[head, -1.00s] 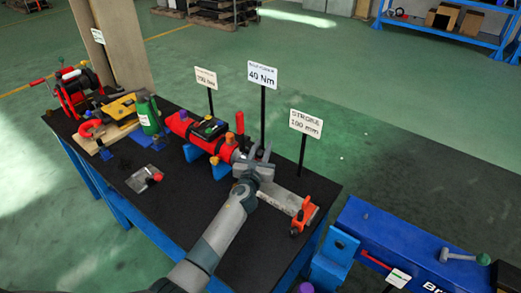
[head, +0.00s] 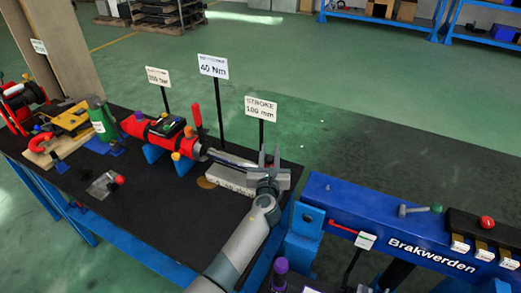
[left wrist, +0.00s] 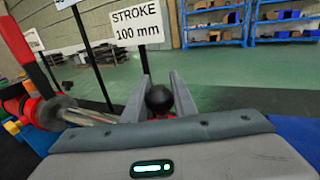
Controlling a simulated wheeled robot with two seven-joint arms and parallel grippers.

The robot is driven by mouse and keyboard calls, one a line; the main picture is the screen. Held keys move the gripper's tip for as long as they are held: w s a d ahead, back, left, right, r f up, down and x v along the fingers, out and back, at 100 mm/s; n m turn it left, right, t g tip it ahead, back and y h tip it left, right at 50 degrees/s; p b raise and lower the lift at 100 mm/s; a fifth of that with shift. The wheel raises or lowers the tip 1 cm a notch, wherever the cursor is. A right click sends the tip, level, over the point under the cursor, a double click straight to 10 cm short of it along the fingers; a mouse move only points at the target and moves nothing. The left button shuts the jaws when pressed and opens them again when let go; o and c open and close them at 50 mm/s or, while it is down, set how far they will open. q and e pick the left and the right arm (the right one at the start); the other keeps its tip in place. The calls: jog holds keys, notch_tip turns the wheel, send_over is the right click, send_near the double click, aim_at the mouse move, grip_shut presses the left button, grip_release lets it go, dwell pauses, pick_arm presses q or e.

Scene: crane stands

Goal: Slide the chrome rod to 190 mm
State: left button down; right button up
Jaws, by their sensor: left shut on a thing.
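The chrome rod (head: 232,158) sticks out of the right end of the red cylinder (head: 150,128) on the bench. It also shows at the left in the left wrist view (left wrist: 88,116). My left gripper (head: 270,166) is at the rod's outer end, shut on it. In the left wrist view a black ball (left wrist: 159,99) shows between the two fingers (left wrist: 162,90). A pale flat bar (head: 228,178) lies under the rod; its markings are too small to read. A sign (head: 261,107) reads "STROKE 100 mm". My right gripper is out of view.
More signs stand behind the cylinder, one reading "40 Nm" (head: 213,67). A red lever (head: 196,117) rises at the cylinder's right end. A green bottle (head: 101,120) stands left of it. A blue "Brakwerden" beam (head: 385,225) is close on the right.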

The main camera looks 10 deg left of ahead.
pick_arm(q)
jog(key=shift+s+d+f, duration=0.1)
jog(key=c, duration=1.5)
grip_release()
jog(key=shift+o, duration=0.2)
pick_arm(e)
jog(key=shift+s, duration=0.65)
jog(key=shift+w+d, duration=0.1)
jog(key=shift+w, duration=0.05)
pick_arm(q)
jog(key=shift+s, duration=0.5)
jog(key=s+b, duration=0.1)
jog(key=s, duration=1.5)
jog(key=shift+s+d+b, duration=0.15)
jog(key=shift+d+b, duration=0.2)
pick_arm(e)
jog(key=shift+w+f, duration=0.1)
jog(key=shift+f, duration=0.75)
